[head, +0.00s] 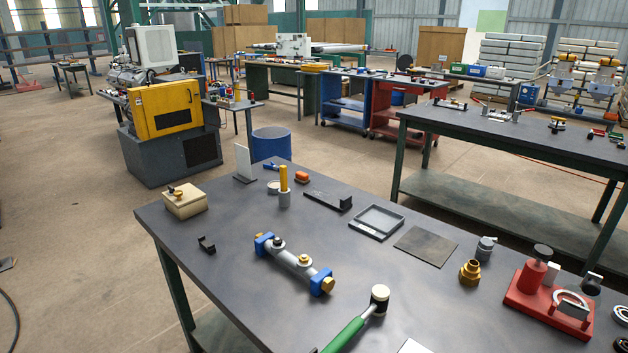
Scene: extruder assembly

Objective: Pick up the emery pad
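No thing is clearly marked as the emery pad. A small orange-red block (302,177) lies near the back edge of the dark table, right of an upright yellow-handled tool. A thin, flat, dark grey square sheet (426,246) lies on the table right of a shallow grey tray. I cannot tell for sure which of the two is the emery pad. Neither of my grippers shows in the head view.
On the dark table (230,275) stand a beige box (185,201), a grey tube with blue clamps (296,263), a shallow tray (377,222), a green-handled mallet (349,334), a brass fitting (470,273) and a red fixture (545,300).

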